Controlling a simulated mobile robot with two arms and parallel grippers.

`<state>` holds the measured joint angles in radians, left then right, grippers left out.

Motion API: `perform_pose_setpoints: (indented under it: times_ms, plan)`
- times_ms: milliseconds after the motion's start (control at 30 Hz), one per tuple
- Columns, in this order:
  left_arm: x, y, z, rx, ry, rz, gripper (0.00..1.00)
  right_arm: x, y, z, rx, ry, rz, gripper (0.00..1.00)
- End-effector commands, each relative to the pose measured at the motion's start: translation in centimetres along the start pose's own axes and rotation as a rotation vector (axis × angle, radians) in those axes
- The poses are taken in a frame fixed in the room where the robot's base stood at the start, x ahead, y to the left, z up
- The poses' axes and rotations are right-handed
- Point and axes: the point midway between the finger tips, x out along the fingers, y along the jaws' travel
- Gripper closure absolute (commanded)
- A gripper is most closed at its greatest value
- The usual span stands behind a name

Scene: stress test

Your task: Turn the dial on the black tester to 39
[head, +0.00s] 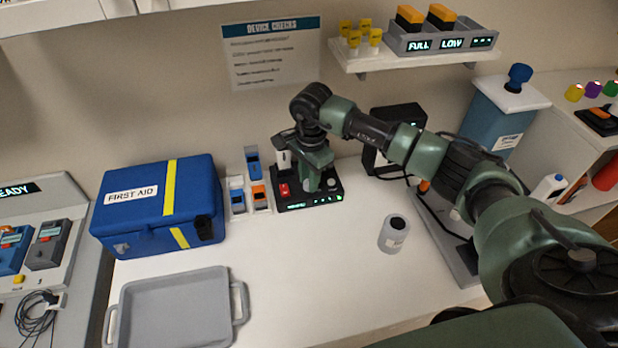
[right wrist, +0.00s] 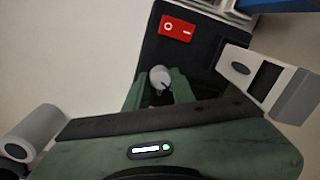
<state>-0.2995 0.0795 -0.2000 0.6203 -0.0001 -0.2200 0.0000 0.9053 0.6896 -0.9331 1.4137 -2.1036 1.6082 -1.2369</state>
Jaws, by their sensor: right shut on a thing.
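The black tester (head: 291,207) stands on the white counter against the wall, with a red rocker switch (head: 284,190) and small green-lit readouts too small to read. In the right wrist view the red switch (right wrist: 177,28) lies on its black top. A pale grey dial (right wrist: 160,77) with a dark mark sits between the fingers of my right gripper (right wrist: 160,92). The right gripper (head: 312,188) reaches down onto the tester from above, shut on the dial. The dial's number cannot be read. My left gripper is not in view.
A blue first aid box (head: 140,219) and small coloured items (head: 259,196) stand left of the tester. A grey tray (head: 172,309) lies in front. A grey cylinder (head: 393,237) stands right. A black frame-shaped device (head: 397,118) stands behind my arm.

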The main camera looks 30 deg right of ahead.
Motion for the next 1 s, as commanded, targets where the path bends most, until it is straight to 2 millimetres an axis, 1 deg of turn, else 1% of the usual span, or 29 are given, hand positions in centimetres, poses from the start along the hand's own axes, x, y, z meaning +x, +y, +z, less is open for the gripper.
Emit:
perform_pose_setpoints:
  times_ms: [167, 367, 567, 1000]
  plan:
    - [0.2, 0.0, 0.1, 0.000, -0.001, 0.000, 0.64, 0.0, 0.0, 0.0, 0.019, 0.001, -0.001, 1.00]
    - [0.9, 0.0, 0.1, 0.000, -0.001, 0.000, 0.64, 0.1, -0.1, 0.0, 0.099, 0.003, -0.002, 1.00]
    - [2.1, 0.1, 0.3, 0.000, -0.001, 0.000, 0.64, 0.2, -0.1, 0.1, 0.251, 0.010, -0.004, 1.00]
    - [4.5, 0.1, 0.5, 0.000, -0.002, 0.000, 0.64, 0.1, -0.1, 0.1, 0.668, 0.026, -0.004, 1.00]
